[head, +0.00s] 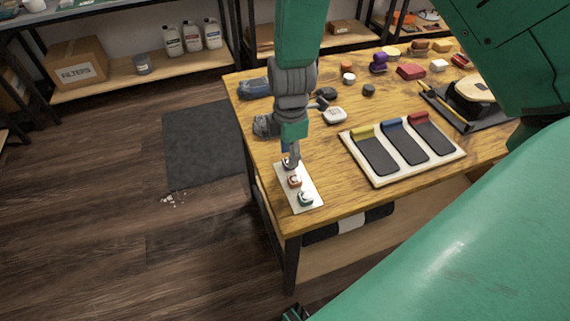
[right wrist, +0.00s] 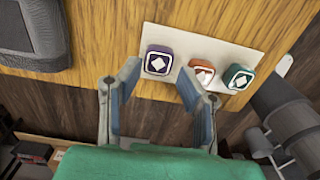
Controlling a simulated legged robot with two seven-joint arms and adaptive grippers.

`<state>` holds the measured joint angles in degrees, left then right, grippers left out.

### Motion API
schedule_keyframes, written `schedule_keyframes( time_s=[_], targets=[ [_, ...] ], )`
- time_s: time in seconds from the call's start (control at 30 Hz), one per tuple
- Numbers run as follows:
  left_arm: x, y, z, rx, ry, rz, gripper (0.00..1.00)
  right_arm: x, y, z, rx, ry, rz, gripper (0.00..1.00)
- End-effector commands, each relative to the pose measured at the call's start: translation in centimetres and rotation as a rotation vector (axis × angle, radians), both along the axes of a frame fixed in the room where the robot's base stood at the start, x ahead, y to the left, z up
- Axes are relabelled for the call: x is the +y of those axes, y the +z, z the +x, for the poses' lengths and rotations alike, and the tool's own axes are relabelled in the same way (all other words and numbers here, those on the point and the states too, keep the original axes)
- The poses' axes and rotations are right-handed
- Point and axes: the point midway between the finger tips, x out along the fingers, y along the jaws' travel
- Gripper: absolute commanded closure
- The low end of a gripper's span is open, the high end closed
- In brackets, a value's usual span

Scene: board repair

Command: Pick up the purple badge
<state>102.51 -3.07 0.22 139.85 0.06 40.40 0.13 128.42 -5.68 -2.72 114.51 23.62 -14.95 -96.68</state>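A white plate (head: 311,189) (right wrist: 204,38) lies at the near left corner of the table with three badges in a row. I cannot tell the remaining gap. My left gripper is not in view.
A tray with three dark panels (head: 375,158) lies right of the plate. A white block (head: 335,115) and several coloured pieces sit farther back. The table's left edge is close to the plate. Bare wood lies between plate and tray.

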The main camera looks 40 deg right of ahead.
Motion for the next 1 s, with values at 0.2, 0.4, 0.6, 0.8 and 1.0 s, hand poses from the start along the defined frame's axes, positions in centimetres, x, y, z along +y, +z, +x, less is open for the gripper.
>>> schedule_keyframes(
  time_s=[0.2, 0.4, 0.6, 0.8, 1.0],
  targets=[
    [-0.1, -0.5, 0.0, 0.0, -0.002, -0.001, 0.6, 0.2, -2.6, 0.0, 0.001, -0.001, -0.004, 0.67],
    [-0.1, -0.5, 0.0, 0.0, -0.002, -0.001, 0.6, 0.7, -2.6, 0.0, -0.001, -0.001, -0.009, 0.67],
    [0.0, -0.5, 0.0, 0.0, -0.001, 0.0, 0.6, 0.5, -2.7, 0.0, 0.0, -0.001, -0.007, 0.84],
    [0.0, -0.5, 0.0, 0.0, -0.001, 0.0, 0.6, 0.1, -2.8, 0.0, -0.001, -0.001, -0.001, 0.84],
    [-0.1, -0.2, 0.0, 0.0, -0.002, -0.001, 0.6, 0.2, -1.2, 0.2, -0.005, -0.002, -0.002, 0.84]
  ],
)
